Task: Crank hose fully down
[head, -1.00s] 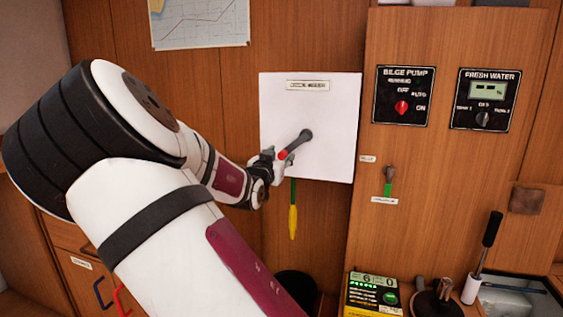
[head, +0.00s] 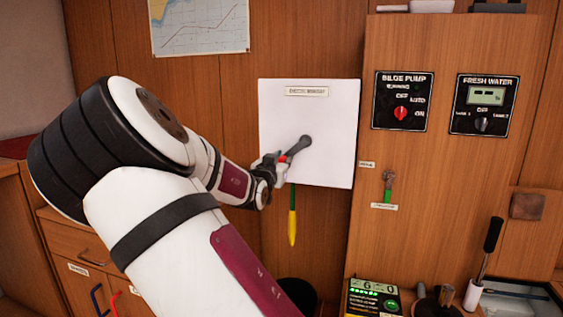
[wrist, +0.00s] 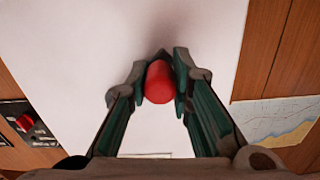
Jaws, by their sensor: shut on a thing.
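A white square panel (head: 325,100) with a label at its top is on the wood wall in the head view. A dark grey crank (head: 299,146) on it points down and left from its pivot. Its red knob (wrist: 159,82) sits between the fingertips in the wrist view. My gripper (head: 276,160) is shut on the knob; it also shows in the wrist view (wrist: 160,75). A green and yellow hanging piece (head: 292,222) comes out below the panel and points straight down. What it joins behind the panel is hidden.
A lit yellow-edged box (head: 373,296) and a black-handled lever (head: 491,235) stand at lower right.

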